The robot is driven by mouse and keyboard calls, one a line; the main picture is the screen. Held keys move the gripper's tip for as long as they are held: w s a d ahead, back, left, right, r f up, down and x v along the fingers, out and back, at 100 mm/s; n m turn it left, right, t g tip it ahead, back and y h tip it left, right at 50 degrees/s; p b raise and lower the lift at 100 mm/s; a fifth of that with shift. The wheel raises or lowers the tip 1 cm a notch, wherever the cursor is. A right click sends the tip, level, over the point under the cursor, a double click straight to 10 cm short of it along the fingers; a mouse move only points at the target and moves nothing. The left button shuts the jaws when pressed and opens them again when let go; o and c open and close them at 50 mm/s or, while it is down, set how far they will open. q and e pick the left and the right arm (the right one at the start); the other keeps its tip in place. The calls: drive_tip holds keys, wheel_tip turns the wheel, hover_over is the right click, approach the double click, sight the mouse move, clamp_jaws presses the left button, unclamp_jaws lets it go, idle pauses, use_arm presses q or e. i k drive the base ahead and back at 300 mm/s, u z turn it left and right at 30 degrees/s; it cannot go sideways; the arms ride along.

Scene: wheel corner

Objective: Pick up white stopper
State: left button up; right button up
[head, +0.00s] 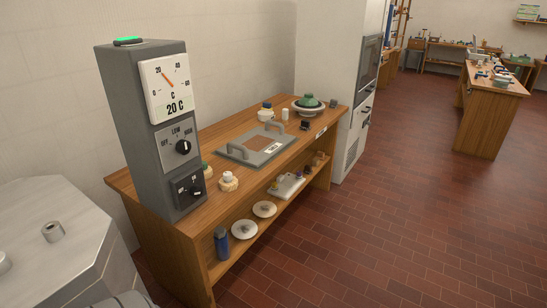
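A small white piece (227,175) sits on a round tan cork-like base on the wooden bench, just right of the grey control tower. A second small white upright piece (285,114) stands farther back on the bench, near the wall. Both are too small to tell for certain which is the white stopper. Neither of my grippers is in view, and nothing is seen touching either piece.
The wooden bench (140,188) carries a tall grey control tower (140,130), a grey hatch-like plate with handles (235,152) and a green-topped bowl (309,104). White discs (243,228) and a blue bottle (221,243) are on its lower shelf. The brick-tiled floor at right is clear.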

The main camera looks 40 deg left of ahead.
sight(227, 175)
drive_tip(key=u, duration=0.05)
drive_tip(key=i, duration=1.45)
drive_tip(key=u, duration=0.6)
drive_tip(key=i, duration=1)
drive_tip(key=u, duration=1.6)
drive_tip(key=i, duration=0.85)
drive_tip(key=u, duration=0.5)
